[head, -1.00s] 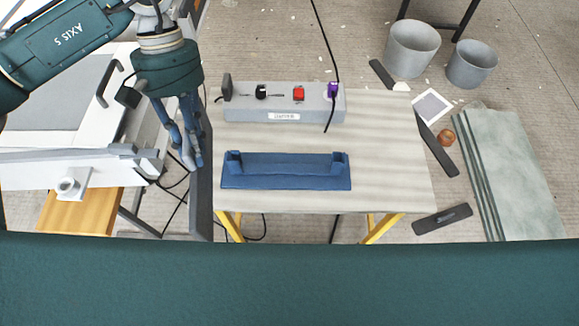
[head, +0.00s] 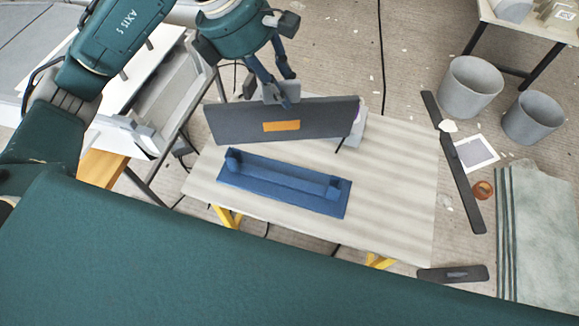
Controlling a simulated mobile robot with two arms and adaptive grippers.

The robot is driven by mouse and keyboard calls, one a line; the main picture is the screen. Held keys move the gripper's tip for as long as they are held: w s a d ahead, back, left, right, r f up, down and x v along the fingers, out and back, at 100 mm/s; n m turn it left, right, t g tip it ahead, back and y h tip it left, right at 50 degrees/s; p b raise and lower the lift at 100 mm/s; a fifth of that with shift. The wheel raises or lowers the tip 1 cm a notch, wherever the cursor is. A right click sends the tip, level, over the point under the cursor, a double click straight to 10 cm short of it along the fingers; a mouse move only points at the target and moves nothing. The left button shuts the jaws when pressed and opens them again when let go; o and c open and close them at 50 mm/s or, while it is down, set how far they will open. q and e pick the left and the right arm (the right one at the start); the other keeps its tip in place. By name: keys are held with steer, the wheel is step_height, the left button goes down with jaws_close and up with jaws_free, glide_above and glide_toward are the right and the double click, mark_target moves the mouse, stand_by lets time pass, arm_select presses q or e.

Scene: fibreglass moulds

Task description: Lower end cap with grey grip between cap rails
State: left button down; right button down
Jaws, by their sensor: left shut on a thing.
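The end cap (head: 225,122) is a long dark grey panel with an orange patch on the side facing me. My left gripper (head: 282,93) is shut on its grey grip (head: 268,91) at the upper edge, largely covered by the fingers. The panel hangs with its broad face towards me, behind the blue cap rails (head: 285,183) in the picture and apart from their uprights. The rails are one blue base with an upright at each end, lying slantwise on the table. Whether the panel's lower edge touches anything I cannot tell. My right gripper is not in view.
The pale wooden table (head: 395,190) is bare right of the rails. A grey power box (head: 357,132) is mostly hidden behind the panel. Grey buckets (head: 470,88), dark strips (head: 462,185) and a pale green sheet (head: 545,235) lie right of the table.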

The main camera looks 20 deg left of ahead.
mark_target(281, 136)
arm_select(q)
step_height(281, 136, down, 14)
steer(key=shift+s+a+r+p, duration=0.1)
steer(key=shift+a+p, duration=0.05)
steer(key=shift+p, duration=0.95)
steer(key=shift+f, duration=0.65)
step_height(281, 136, down, 4)
steer(key=shift+f+p, duration=0.1)
steer(key=shift+p, duration=0.35)
steer(key=shift+f, duration=0.1)
steer(key=c, duration=1.6)
jaws_free()
